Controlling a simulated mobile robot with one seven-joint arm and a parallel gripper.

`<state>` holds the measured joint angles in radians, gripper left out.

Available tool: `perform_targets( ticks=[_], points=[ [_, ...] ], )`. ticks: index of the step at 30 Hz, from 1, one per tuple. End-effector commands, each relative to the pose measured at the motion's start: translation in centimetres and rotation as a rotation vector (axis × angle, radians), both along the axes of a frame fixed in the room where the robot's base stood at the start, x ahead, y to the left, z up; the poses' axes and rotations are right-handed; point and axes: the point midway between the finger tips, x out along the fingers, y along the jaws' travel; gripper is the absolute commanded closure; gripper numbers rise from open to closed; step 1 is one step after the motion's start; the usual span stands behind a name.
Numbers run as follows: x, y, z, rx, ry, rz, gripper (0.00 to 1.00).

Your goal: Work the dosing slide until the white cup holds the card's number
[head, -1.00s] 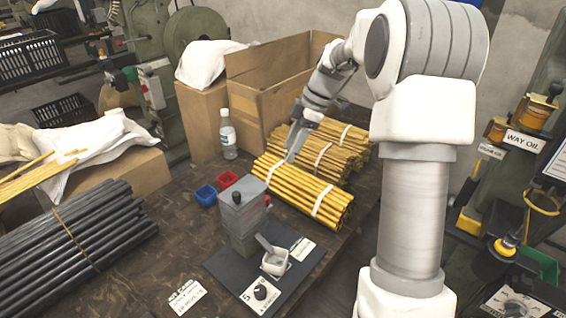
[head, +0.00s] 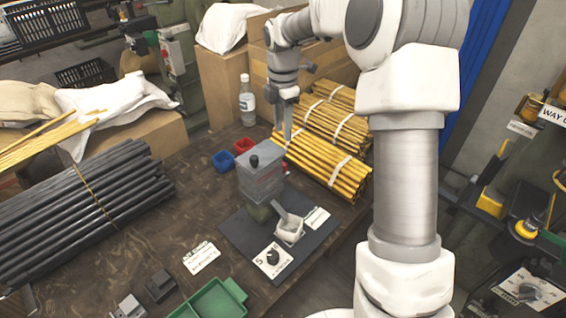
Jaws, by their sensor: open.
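The dosing unit (head: 262,178) is a grey box with a black knob (head: 254,161) on top, standing on a dark mat (head: 240,234). The cup's contents are too small to make out. The card (head: 273,261) lies in front of the cup, reads 5 and bears a black round piece. My gripper (head: 285,135) is open and points down behind and right of the unit, apart from it, near the yellow rods. The slide itself cannot be told apart.
Bundled yellow rods (head: 325,165) lie behind the unit, dark rods (head: 80,195) at left. A blue bin (head: 224,161), red bin (head: 244,145) and bottle (head: 247,103) stand behind. A green tray (head: 215,302) is at the front. Table left of the mat is mostly clear.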

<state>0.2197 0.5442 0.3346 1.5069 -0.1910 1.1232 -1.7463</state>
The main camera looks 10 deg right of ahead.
Motion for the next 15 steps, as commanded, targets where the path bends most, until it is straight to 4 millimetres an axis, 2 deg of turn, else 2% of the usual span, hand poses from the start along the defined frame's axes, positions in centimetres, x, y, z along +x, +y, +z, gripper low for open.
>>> perform_targets(
  ticks=[1, 6, 12, 15],
  points=[
    [-0.1, 0.0, -1.5, 0.000, 0.003, 0.000, 0.58],
    [-0.1, 0.0, -5.3, 0.001, 0.003, 0.000, 0.58],
    [-0.1, 0.0, -9.2, 0.001, 0.003, -0.001, 0.58],
    [0.0, 0.0, -10.6, 0.001, 0.001, -0.002, 0.58]
  ],
)
